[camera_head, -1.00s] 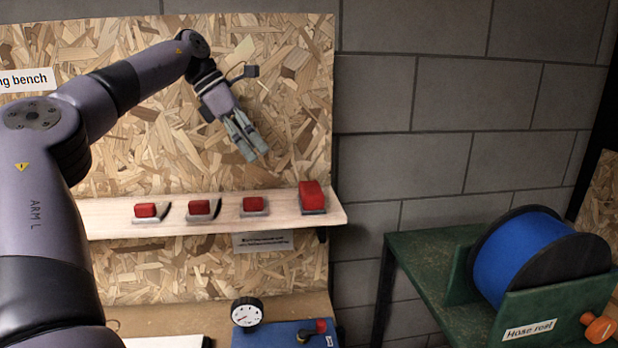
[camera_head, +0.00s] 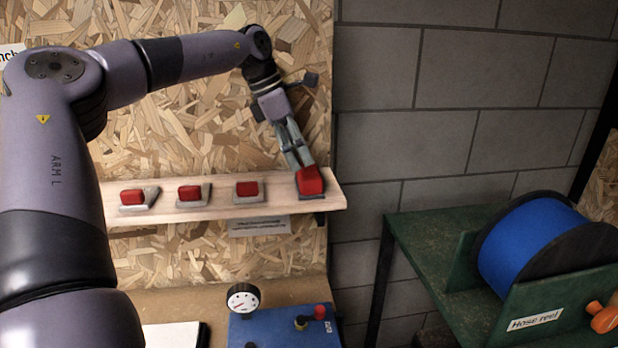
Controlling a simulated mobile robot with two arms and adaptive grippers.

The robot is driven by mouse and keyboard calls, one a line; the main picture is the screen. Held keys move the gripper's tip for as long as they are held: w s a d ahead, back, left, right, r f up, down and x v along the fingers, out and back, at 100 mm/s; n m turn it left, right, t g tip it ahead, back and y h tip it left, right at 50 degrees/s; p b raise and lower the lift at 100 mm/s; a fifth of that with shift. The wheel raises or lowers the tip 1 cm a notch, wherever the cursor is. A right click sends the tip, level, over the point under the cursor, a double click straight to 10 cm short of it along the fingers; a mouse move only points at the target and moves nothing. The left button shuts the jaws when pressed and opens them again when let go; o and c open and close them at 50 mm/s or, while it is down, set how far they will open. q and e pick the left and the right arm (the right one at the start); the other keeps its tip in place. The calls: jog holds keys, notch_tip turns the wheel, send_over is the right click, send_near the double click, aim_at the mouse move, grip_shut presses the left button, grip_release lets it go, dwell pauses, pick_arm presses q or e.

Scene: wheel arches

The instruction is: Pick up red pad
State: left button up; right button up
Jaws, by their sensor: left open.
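Several red pads sit on grey holders along a pale wooden shelf. The largest red pad (camera_head: 309,181) is at the shelf's right end. Smaller red pads are to its left: one (camera_head: 247,188) in the middle, one (camera_head: 189,192) further left and one (camera_head: 132,196) at the far left. My left gripper (camera_head: 299,164) is open and points down at the right-end pad, with its fingertips at the pad's upper back edge. I cannot tell whether they touch it. My right gripper is not in view.
The wooden shelf (camera_head: 222,208) is fixed to a chipboard wall, with a small label below it. Below are a gauge (camera_head: 243,298) and a blue box (camera_head: 285,328). A green stand (camera_head: 425,240) with a blue hose reel (camera_head: 535,243) is at the right.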

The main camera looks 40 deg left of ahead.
aim_at(308, 170)
pick_arm(q)
jog(key=shift+d+f+p, duration=0.25)
jog(key=shift+f+p, duration=0.15)
jog(key=p+x, duration=0.1)
jog(key=x, duration=0.2)
jog(key=shift+w+d+f+p, duration=0.2)
jog(key=shift+w+f+p, duration=0.05)
jog(key=shift+p, duration=0.1)
jog(key=shift+w+f, duration=0.15)
jog(key=shift+f, duration=0.25)
jog(key=shift+c, duration=0.2)
jog(key=shift+c, duration=1.4)
jog(key=c, duration=0.9)
jog(key=shift+r, duration=0.1)
